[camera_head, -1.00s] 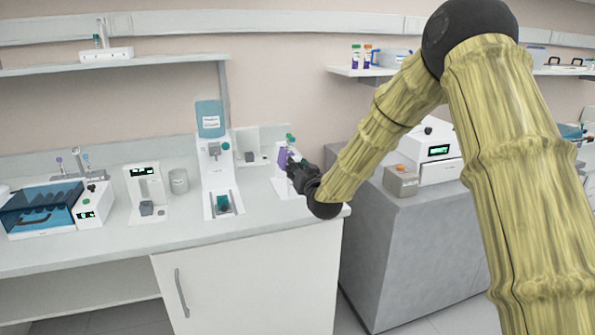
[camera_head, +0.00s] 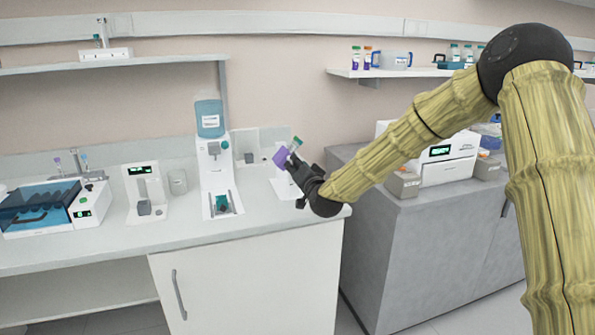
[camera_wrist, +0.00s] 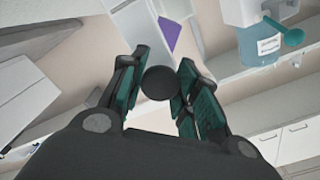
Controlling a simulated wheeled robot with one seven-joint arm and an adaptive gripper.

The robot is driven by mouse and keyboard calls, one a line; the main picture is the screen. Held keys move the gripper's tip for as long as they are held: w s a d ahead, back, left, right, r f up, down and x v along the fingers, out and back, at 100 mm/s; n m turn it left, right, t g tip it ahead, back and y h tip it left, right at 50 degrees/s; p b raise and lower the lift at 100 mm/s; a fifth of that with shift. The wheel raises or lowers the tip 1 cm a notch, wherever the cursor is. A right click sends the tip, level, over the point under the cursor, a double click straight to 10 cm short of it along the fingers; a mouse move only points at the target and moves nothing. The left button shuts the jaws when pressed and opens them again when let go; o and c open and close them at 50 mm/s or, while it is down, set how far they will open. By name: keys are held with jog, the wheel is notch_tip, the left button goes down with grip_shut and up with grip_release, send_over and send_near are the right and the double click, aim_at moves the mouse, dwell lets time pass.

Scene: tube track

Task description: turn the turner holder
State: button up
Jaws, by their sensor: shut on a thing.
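The turner holder is a purple block (camera_head: 280,157) near the right end of the bench, tilted in the head view. A clear tube with a green cap (camera_head: 297,141) leans at its upper right. My gripper (camera_head: 291,165) is at the holder's right side and is shut on it. In the wrist view, a dark round knob (camera_wrist: 159,83) sits between the fingers, with a purple corner (camera_wrist: 170,36) beyond it. The holder's white stand (camera_head: 282,188) is partly hidden by my gripper.
A white dispenser with a blue bottle (camera_head: 210,120) stands left of the holder. Further left are a grey cup (camera_head: 178,182), a white device with a display (camera_head: 145,190) and a blue-lidded machine (camera_head: 40,208). A grey cabinet (camera_head: 420,245) stands to the right, across a gap.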

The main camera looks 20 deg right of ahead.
jog(key=shift+f+m+b, duration=0.15)
jog(key=shift+m+b, duration=1.55)
jog(key=shift+m, duration=1)
jog(key=shift+f+m+b, duration=0.1)
jog(key=shift+m+b, duration=2.2)
jog(key=shift+m, duration=0.5)
jog(key=shift+m+b, duration=2.6)
jog(key=shift+m, duration=0.3)
jog(key=shift+m+b, duration=2.25)
jog(key=shift+m, duration=0.15)
jog(key=o, duration=1.1)
jog(key=shift+r, duration=0.2)
